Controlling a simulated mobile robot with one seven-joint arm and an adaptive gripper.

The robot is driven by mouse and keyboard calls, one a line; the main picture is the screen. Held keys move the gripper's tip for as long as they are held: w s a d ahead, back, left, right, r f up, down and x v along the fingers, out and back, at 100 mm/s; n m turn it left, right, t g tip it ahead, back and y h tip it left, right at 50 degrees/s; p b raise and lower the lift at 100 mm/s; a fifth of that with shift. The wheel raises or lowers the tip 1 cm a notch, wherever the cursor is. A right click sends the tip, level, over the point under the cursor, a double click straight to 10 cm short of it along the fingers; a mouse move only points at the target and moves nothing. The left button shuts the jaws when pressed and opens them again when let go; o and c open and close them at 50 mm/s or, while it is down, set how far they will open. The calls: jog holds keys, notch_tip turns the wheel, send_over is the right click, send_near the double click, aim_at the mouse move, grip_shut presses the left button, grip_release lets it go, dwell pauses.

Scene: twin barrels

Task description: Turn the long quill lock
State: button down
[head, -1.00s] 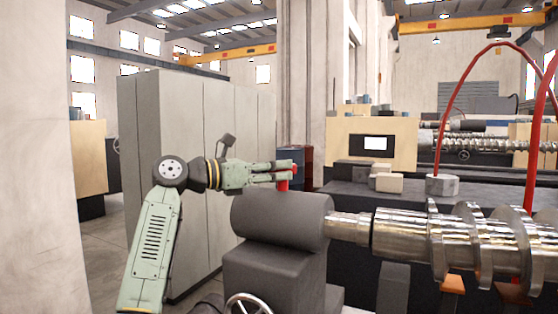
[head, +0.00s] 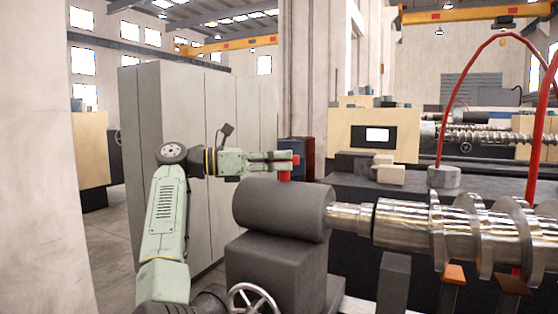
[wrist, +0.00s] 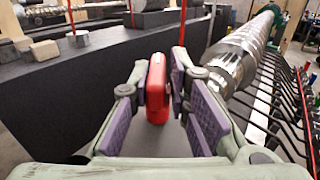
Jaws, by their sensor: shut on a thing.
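The quill lock shows as a red handle (head: 286,173) standing on top of the dark grey tailstock barrel (head: 282,210) in the head view. In the wrist view the red handle (wrist: 157,90) is upright between the purple finger pads. My gripper (head: 288,163) reaches in from the left, roughly level, just above the barrel, and is shut on the handle. In the wrist view my gripper (wrist: 160,85) covers part of the handle's sides. The handle's foot is partly hidden in the head view.
A shiny steel screw (head: 470,235) extends right from the tailstock. A handwheel (head: 252,300) is at the tailstock's lower front. Grey cabinets (head: 185,150) stand behind my arm. Red hoses (head: 460,95) arch at right. Small blocks (head: 388,173) lie on the dark bench behind.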

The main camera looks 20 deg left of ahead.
jog(key=shift+w+a+r, duration=0.1)
jog(key=c, duration=1.6)
grip_release()
jog(key=shift+f+n+t+y, duration=0.2)
jog(key=shift+n+t+y, duration=0.15)
jog(key=shift+t, duration=0.25)
